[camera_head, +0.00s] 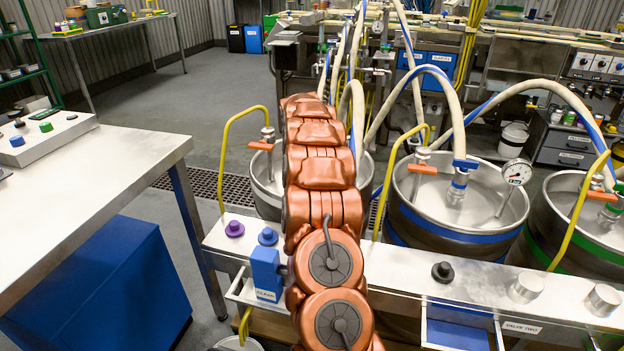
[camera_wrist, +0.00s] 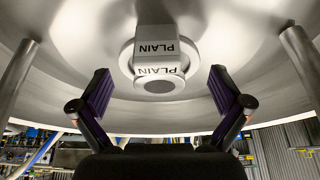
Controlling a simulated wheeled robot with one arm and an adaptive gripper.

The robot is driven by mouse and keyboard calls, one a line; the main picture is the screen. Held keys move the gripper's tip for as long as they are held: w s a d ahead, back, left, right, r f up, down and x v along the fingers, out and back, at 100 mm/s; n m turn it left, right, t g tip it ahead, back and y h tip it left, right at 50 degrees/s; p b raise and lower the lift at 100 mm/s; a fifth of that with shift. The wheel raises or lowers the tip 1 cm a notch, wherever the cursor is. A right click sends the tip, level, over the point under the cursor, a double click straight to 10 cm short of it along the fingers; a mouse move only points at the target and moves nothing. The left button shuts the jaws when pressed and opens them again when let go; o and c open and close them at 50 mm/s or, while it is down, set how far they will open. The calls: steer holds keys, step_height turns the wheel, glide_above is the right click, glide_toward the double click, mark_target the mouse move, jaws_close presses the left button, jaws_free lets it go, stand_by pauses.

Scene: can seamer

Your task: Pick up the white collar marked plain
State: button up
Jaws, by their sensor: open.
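The white collar (camera_wrist: 158,52) shows in the wrist view, marked PLAIN on two faces, with a round grey end toward me. It sits at the middle of a large curved metal surface (camera_wrist: 240,60). My gripper (camera_wrist: 160,95) is open, its two dark purple-padded fingers apart on the left and right, below the collar in the picture. The fingers look clear of it, with nothing between them. In the head view my copper-coloured arm reaches away over the bench, and its gripper end and the collar cannot be made out.
Two metal posts, left (camera_wrist: 18,80) and right (camera_wrist: 303,65), flank the gripper. In the head view, steel kegs (camera_head: 455,215) with hoses stand beside my arm. A steel rail (camera_head: 430,285) with knobs and a blue box (camera_head: 267,272) lies close. A steel table (camera_head: 90,200) is at left.

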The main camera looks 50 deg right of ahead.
steer(key=shift+w+d+f, duration=0.1)
steer(key=shift+d+f, duration=0.1)
steer(key=shift+f, duration=0.5)
steer(key=c, duration=0.9)
steer(key=shift+o, duration=0.2)
steer(key=shift+r, duration=0.15)
